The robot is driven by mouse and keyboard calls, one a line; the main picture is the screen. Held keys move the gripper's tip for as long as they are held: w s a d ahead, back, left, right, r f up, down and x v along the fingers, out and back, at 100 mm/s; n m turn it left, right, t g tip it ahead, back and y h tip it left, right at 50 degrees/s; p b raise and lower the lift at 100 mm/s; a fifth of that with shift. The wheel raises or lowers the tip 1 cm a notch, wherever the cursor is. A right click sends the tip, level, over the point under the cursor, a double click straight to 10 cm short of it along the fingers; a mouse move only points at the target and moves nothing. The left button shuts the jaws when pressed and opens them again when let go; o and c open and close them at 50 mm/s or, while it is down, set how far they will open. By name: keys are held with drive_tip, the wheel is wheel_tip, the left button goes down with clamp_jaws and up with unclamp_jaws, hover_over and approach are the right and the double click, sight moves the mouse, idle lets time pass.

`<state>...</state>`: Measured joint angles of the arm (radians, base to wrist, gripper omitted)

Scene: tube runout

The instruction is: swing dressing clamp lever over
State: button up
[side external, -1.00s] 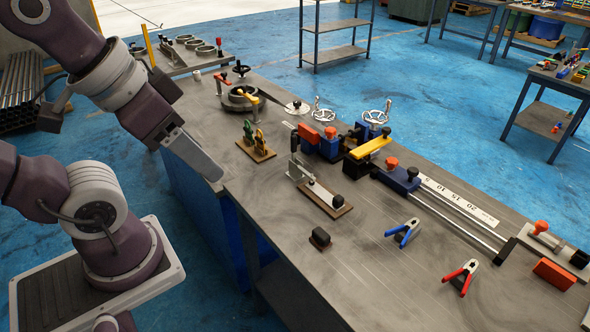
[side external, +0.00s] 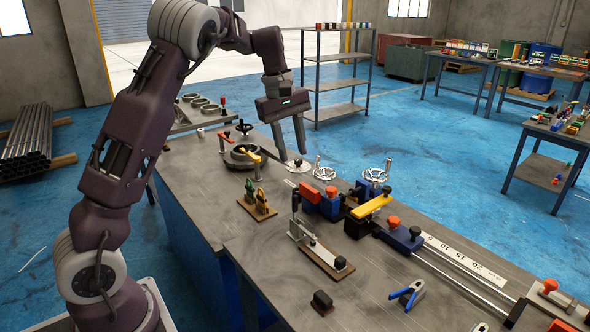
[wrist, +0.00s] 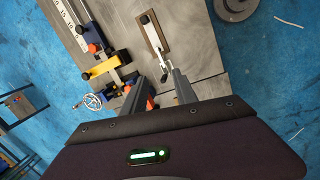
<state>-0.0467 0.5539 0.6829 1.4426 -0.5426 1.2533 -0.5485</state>
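A lever clamp with a pale bar and a black tip (side external: 340,263) stands on a wooden board (side external: 328,266); I take it to be the dressing clamp. Its handle (side external: 295,212) stands upright at the board's far left end. In the wrist view the board (wrist: 151,35) lies beyond my fingers, with the handle near the right finger. My gripper (side external: 291,157) hangs above the back of the bench, pointing down, clear of the clamp. Its two fingers also show apart in the wrist view (wrist: 157,88), with nothing held between them.
A yellow bar (side external: 372,207) on blue blocks and a measuring rail (side external: 460,258) lie to the right. Handwheels (side external: 376,175) stand behind. A round fixture (side external: 243,156) and a holder with green and yellow tools (side external: 257,202) lie left.

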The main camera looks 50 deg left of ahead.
sight(295, 195)
drive_tip(key=w+a+f, duration=0.1)
drive_tip(key=f, duration=0.2)
drive_tip(key=w+a+f+n+g, duration=0.1)
drive_tip(key=w+a+f, duration=0.1)
drive_tip(key=w+a+f+n+y, duration=0.1)
drive_tip(key=w+a+f, duration=0.1)
drive_tip(key=f, duration=0.1)
drive_tip(key=shift+f+g, duration=0.3)
drive_tip(key=shift+a+f, duration=0.1)
drive_tip(key=shift+f, duration=4.5)
clamp_jaws()
